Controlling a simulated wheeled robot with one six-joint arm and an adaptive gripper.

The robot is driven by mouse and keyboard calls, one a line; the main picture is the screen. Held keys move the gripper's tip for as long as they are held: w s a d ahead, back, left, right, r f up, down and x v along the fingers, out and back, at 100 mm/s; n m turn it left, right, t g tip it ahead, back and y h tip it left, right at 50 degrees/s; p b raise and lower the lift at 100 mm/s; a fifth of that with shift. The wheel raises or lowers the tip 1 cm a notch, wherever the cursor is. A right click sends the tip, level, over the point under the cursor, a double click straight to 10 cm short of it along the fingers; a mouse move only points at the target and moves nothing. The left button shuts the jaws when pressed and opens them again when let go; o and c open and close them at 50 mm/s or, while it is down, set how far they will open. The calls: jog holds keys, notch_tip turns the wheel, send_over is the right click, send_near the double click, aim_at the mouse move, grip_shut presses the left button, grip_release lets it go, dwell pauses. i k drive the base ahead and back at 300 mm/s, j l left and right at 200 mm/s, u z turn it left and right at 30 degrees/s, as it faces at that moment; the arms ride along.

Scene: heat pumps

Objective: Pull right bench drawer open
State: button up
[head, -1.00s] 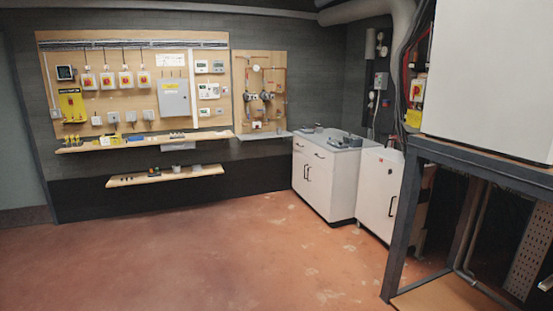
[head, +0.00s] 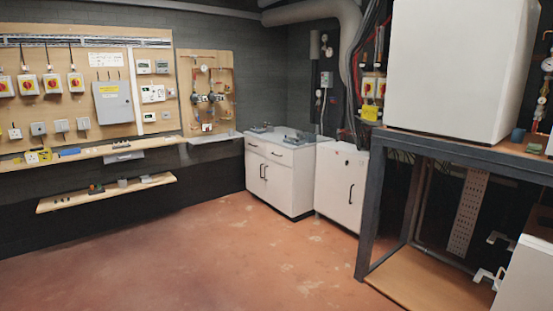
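The white bench (head: 300,190) stands in the far corner, right of the picture's middle. It has a grey top and a row at the top front with small dark handles. The right bench drawer (head: 282,160) appears closed, flush with the front above the right door. Two dark upright handles show on the doors below. My gripper is not in view, and the bench stands well away across the floor.
Open reddish floor (head: 190,255) lies before the bench. A white cabinet (head: 341,188) stands right of it. A dark metal frame (head: 372,205) carrying a large white unit (head: 455,65) stands nearer at right. A low wooden shelf (head: 105,192) juts from the left wall.

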aim_at(286, 157)
jog(key=i+u, duration=0.1)
jog(key=i, duration=3.8)
jog(key=i+z, duration=0.1)
jog(key=i, duration=1.25)
jog(key=i+j, duration=0.2)
jog(key=i, duration=1.15)
jog(key=l+z, duration=0.05)
